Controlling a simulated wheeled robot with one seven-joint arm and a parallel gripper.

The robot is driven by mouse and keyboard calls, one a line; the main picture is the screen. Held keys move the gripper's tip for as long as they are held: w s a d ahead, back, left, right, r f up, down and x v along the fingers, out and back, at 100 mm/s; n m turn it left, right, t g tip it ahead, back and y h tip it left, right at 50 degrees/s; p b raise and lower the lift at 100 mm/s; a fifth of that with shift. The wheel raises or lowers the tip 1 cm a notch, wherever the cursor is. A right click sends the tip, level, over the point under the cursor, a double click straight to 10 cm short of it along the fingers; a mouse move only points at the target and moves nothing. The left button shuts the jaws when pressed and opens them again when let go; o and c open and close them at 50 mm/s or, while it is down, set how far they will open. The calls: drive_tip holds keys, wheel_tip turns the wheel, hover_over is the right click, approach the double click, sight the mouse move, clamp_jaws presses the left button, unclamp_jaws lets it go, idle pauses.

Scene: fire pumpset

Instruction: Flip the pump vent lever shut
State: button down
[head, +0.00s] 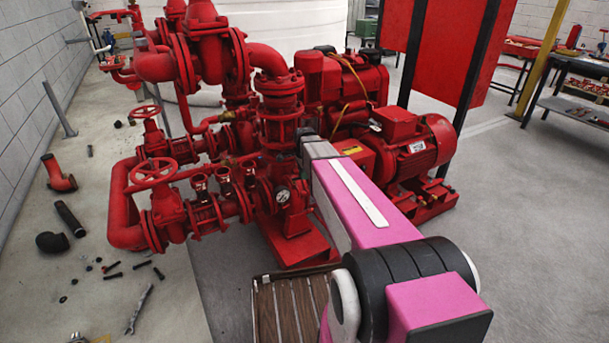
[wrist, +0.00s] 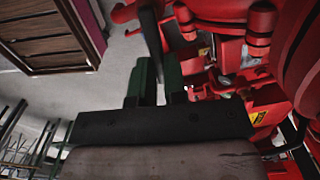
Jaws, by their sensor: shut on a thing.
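The red pump (head: 282,115) stands in the middle of the head view, with a round gauge (head: 283,196) on its front. My pink arm reaches up to it and hides the vent area and my gripper from that view. In the wrist view my gripper (wrist: 154,82) has two dark green fingers close together. They are shut on a long dark grey bar (wrist: 150,42), which runs up between them and looks like the vent lever. Its pivot and exact angle are not clear. Red pump parts (wrist: 225,18) lie close on the right of the fingers.
A red motor (head: 412,150) stands right of my arm. Red handwheels (head: 153,174) and pipes fill the left. A slatted wooden pallet (head: 290,305) lies in front. Loose fittings and a wrench (head: 138,310) lie on the left floor. Open floor (head: 530,230) is at the right.

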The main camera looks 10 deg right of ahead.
drive_tip(key=shift+w+a+n, duration=0.1)
drive_tip(key=shift+w+n, duration=0.15)
drive_tip(key=shift+n, duration=0.4)
drive_tip(key=shift+w+a+n, duration=0.1)
drive_tip(key=shift+w+n, duration=0.15)
drive_tip(key=shift+n, duration=0.4)
drive_tip(key=c, duration=1.2)
unclamp_jaws()
drive_tip(key=shift+o, duration=0.2)
wheel_tip(320, 180, up, 11)
drive_tip(key=shift+f, duration=0.1)
drive_tip(key=s+f+n, duration=0.6)
drive_tip(key=s+n, duration=0.1)
drive_tip(key=s, duration=0.4)
drive_tip(key=s+f+n, duration=0.5)
drive_tip(key=s+n, duration=0.2)
drive_tip(key=s, duration=0.4)
drive_tip(key=shift+s+f, duration=0.2)
drive_tip(key=shift+f, duration=0.2)
